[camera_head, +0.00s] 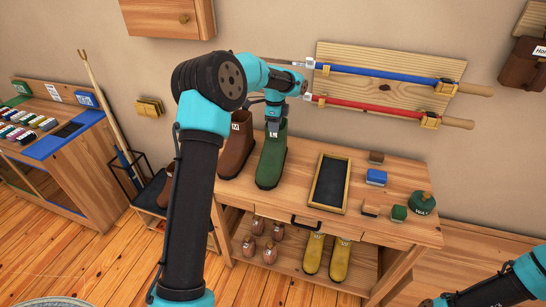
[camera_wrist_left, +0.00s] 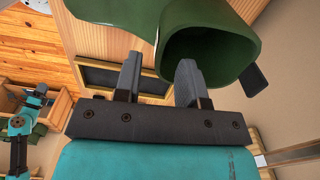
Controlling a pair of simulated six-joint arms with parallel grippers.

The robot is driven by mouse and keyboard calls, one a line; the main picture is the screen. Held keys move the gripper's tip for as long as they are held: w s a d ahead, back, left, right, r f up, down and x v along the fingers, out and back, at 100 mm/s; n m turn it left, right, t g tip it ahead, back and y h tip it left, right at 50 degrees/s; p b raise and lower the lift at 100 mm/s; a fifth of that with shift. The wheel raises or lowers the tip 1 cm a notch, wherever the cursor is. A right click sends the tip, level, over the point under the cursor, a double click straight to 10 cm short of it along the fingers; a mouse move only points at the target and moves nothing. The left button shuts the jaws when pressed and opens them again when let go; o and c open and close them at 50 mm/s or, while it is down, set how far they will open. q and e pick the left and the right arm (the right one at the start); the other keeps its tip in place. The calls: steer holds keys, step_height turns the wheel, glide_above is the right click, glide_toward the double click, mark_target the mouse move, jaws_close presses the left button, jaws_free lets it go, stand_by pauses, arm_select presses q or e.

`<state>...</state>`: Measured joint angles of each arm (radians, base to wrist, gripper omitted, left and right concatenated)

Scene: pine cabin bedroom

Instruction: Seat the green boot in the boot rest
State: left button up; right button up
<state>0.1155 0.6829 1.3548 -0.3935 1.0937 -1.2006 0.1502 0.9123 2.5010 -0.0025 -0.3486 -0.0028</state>
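The green boot (camera_head: 271,163) stands upright on the wooden bench, with a small white label near its top; its open top shows large in the left wrist view (camera_wrist_left: 225,45). My left gripper (camera_head: 275,118) is over the boot's top. In the left wrist view its two fingers (camera_wrist_left: 158,80) are apart, with the boot's rim showing between and behind them; I cannot tell whether they touch it. My right gripper (camera_head: 432,302) is only partly visible at the bottom edge. A dark tray with a wooden frame (camera_head: 331,184) lies right of the boot; I cannot tell whether it is the boot rest.
A brown boot (camera_head: 237,148) stands close left of the green one. Yellow boots (camera_head: 327,256) stand on the shelf below. Blue and red rods (camera_head: 390,107) hang on the wall behind.

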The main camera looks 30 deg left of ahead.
mark_target(274, 138)
arm_select(q)
steer(key=f, duration=0.4)
steer(key=shift+s+a+f, duration=0.1)
steer(key=shift+a+f, duration=0.1)
steer(key=shift+f, duration=0.2)
steer(key=shift+c, duration=0.2)
jaws_close()
stand_by(1.1)
